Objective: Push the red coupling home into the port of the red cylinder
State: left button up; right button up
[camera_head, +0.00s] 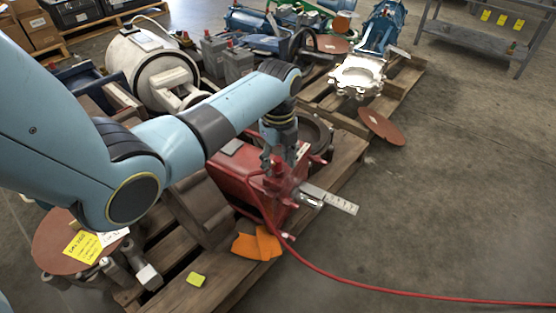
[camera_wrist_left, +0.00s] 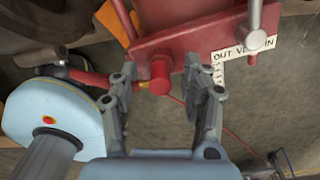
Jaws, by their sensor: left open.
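The red cylinder (camera_head: 236,166) lies on a wooden pallet, with a silver rod and a marked white strip at its right end. In the left wrist view its red body (camera_wrist_left: 190,38) fills the top. My left gripper (camera_head: 279,162) points down over it, open. In the wrist view, a round red fitting (camera_wrist_left: 160,72) shows between the spread fingers, apart from both. A red tube with a brass-coloured end reaches this fitting from the left. I cannot tell coupling from port here, nor how deep anything sits. A red hose (camera_head: 330,272) runs from the cylinder across the floor.
A white drum-shaped motor (camera_head: 150,62) and other machine parts crowd the pallets behind. The floor at right is clear apart from the hose and a rusty disc (camera_head: 381,126).

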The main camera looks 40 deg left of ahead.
pick_arm(q)
notch_tip(320, 180, up, 12)
dwell(0.6)
